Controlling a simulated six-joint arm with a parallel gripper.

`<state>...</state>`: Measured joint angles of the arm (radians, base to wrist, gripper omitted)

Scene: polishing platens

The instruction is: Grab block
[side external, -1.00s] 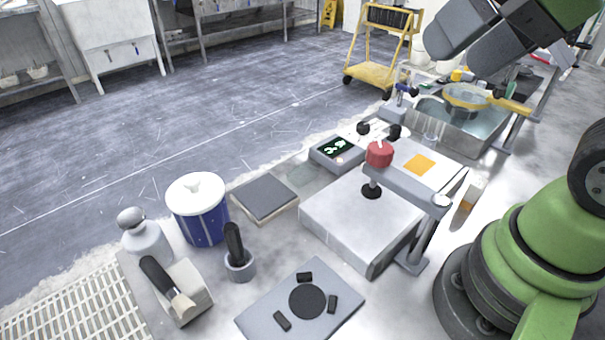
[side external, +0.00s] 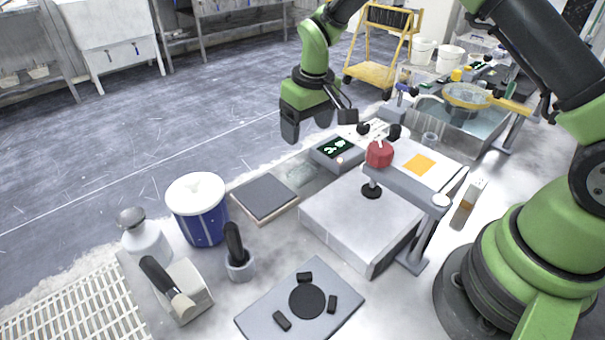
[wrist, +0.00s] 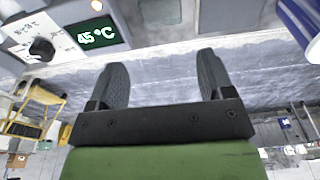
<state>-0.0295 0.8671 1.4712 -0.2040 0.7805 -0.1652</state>
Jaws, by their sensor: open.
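My gripper (side external: 318,124) hangs in the upper middle of the side view, dark fingers down, above and behind the grey unit with a display. In the wrist view its two fingers (wrist: 163,80) stand wide apart with nothing between them. I cannot tell which thing is the block. Candidates are a flat dark-topped square slab (side external: 265,195) left of the platen housing, a pale block with a black handle (side external: 193,292) at front left, and a small upright block (side external: 467,204) at right. My gripper is apart from all of them.
The display unit (side external: 338,150) reads 45 °C in the wrist view (wrist: 97,35). A blue tub with a white lid (side external: 198,212), a white bottle (side external: 145,238) and a handled tool in a cup (side external: 238,262) stand left.

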